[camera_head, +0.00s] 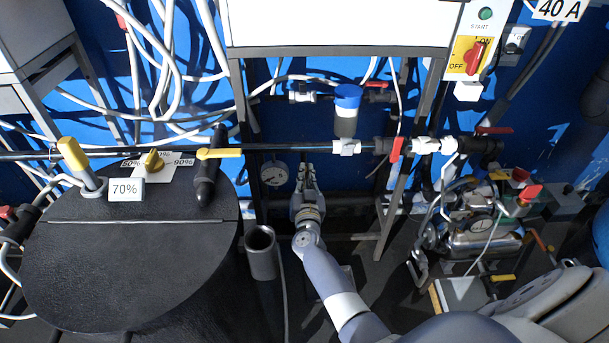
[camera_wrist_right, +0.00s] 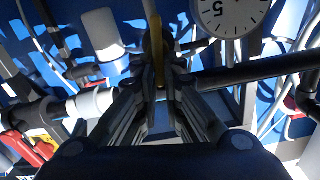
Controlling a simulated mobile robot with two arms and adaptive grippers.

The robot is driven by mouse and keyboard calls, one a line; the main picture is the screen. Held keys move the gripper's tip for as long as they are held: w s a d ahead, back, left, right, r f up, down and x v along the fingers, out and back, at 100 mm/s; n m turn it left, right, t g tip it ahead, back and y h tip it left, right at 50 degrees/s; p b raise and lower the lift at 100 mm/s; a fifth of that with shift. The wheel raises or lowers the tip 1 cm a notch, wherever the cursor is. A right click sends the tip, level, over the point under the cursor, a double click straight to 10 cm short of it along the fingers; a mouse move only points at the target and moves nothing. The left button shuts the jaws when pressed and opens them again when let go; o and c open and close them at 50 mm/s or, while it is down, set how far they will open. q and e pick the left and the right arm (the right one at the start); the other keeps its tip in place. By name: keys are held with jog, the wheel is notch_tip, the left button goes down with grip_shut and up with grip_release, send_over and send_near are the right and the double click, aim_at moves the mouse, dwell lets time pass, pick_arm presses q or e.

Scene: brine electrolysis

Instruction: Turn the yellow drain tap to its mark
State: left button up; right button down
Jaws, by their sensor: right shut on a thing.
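My right gripper (camera_head: 307,172) reaches up below the dark horizontal pipe, just right of a round gauge. In the wrist view its fingers (camera_wrist_right: 160,75) are closed together around a narrow yellow piece (camera_wrist_right: 161,94), apparently the handle of the yellow drain tap. The gauge (camera_head: 275,174) also shows at the top right of the wrist view (camera_wrist_right: 232,14). My left gripper is not in view.
A yellow lever (camera_head: 220,153) sits on the pipe. A grey open cylinder (camera_head: 262,255) stands left of my forearm. A blue-capped filter (camera_head: 346,110) and red-handled valve (camera_head: 397,149) are close right.

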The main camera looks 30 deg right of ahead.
jog(key=shift+s+d+f+m+b, duration=0.15)
jog(key=shift+d+f+m+b, duration=0.45)
jog(key=shift+m, duration=2.1)
jog(key=shift+s+d+f+m+b, duration=0.2)
jog(key=shift+m+b, duration=0.8)
jog(key=shift+m, duration=1.7)
jog(key=shift+s+d+f+m+b, duration=0.15)
jog(key=shift+f+m+b, duration=0.55)
jog(key=shift+m, duration=2)
jog(key=shift+r, duration=0.15)
jog(key=c, duration=1.7)
grip_release()
jog(key=shift+r, duration=0.1)
